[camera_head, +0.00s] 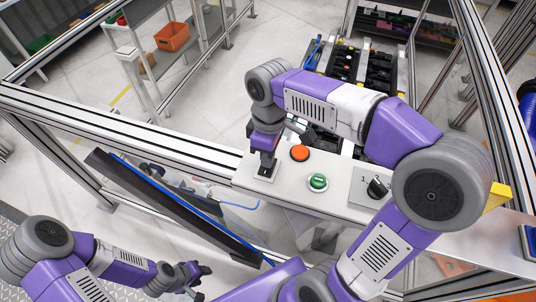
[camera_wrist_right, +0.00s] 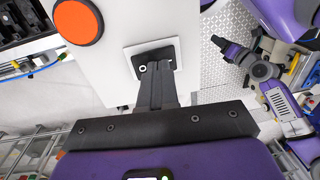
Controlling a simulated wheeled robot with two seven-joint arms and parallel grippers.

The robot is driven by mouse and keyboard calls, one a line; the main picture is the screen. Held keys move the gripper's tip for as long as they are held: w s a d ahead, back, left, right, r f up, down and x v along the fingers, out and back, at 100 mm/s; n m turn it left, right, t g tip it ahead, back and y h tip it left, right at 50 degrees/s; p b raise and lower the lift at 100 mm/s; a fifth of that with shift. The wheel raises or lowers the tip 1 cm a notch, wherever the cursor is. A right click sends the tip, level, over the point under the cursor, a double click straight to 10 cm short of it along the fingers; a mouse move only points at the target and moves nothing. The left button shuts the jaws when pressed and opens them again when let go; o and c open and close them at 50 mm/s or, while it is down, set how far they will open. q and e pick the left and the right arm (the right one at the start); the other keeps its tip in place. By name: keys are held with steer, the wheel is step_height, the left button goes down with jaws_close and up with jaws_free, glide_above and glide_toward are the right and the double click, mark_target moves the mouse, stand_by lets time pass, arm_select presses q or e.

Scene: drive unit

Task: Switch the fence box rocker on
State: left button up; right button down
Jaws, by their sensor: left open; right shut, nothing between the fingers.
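The fence box (camera_head: 335,196) is a pale panel on the fence rail. At its left end is the rocker (camera_head: 267,171), mostly hidden by my right gripper (camera_head: 266,160). In the right wrist view the black rocker (camera_wrist_right: 140,58) sits in a square pale plate and shows a white ring mark. My right gripper (camera_wrist_right: 155,72) is shut and empty, its fingertips over the rocker; I cannot tell whether they touch it. My left gripper (camera_head: 200,281) is open and empty at the lower left, well away from the box.
On the same box are an orange button (camera_head: 300,153), a green button (camera_head: 318,182) and a black rotary selector (camera_head: 378,187). A dark slanted panel (camera_head: 180,205) stands left of the box. Behind the fence are a machine and an orange bin (camera_head: 172,36).

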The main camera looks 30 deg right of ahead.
steer(key=r, duration=0.1)
steer(key=r+p, duration=0.1)
steer(key=r, duration=0.1)
steer(key=r+p, duration=0.1)
steer(key=shift+s+a+r, duration=0.2)
steer(key=shift+a+r, duration=0.1)
step_height(320, 180, up, 8)
steer(key=f+p, duration=0.1)
glide_above(266, 169)
steer(key=shift+s+a+r, duration=0.45)
steer(key=shift+s+r, duration=0.05)
steer(key=shift+r, duration=0.15)
